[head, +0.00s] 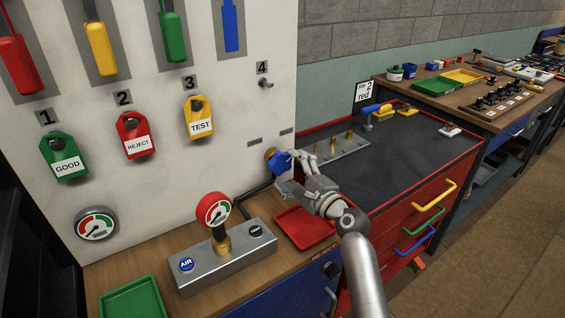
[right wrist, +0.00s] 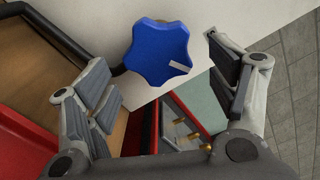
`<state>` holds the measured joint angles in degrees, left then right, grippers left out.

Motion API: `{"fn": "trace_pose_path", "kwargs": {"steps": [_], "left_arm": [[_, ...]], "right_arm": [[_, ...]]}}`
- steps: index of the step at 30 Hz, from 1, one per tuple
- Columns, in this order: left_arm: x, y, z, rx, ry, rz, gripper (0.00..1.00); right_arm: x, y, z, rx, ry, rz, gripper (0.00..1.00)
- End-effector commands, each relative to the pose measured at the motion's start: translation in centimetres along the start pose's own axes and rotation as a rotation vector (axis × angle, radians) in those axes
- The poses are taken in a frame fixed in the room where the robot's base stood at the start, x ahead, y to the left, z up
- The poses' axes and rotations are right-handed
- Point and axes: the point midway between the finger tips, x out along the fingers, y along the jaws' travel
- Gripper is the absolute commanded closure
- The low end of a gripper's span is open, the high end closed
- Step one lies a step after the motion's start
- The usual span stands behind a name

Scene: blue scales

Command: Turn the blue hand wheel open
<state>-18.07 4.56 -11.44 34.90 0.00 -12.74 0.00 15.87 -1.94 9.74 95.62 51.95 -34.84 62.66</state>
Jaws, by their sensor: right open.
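The blue hand wheel (head: 278,163) sits on a brass fitting at the lower right of the white panel in the head view. In the right wrist view the blue hand wheel (right wrist: 157,49) is a lobed knob with a pale mark near its right edge. My right gripper (head: 290,173) is at the wheel in the head view, partly overlapping it. In the right wrist view my right gripper (right wrist: 165,75) is open, with one finger to each side of the wheel and clear space between fingers and wheel. The left gripper is not in view.
A dark pipe runs from the fitting to the metal block (head: 223,260) with a red gauge (head: 214,210). A red tray (head: 305,228) lies below my right gripper. The white panel (head: 230,130) stands close behind the wheel. A red cabinet (head: 400,210) is to the right.

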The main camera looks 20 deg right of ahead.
Motion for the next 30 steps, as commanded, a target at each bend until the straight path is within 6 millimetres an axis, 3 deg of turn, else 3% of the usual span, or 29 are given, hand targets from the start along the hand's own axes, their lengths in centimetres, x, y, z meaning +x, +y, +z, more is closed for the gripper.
{"fn": "trace_pose_path", "kwargs": {"steps": [3,9,21,30], "left_arm": [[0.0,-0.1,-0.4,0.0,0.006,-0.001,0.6],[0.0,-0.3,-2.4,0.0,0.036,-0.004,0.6],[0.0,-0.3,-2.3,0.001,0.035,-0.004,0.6],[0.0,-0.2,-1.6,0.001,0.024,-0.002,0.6]], "right_arm": [[1.9,-0.1,0.1,0.001,-0.001,0.0,0.21],[3.7,0.0,0.0,0.0,0.0,0.001,0.21],[4.2,0.1,0.0,0.0,0.001,0.001,0.22],[4.2,0.1,0.0,-0.001,0.001,0.001,0.61]]}}
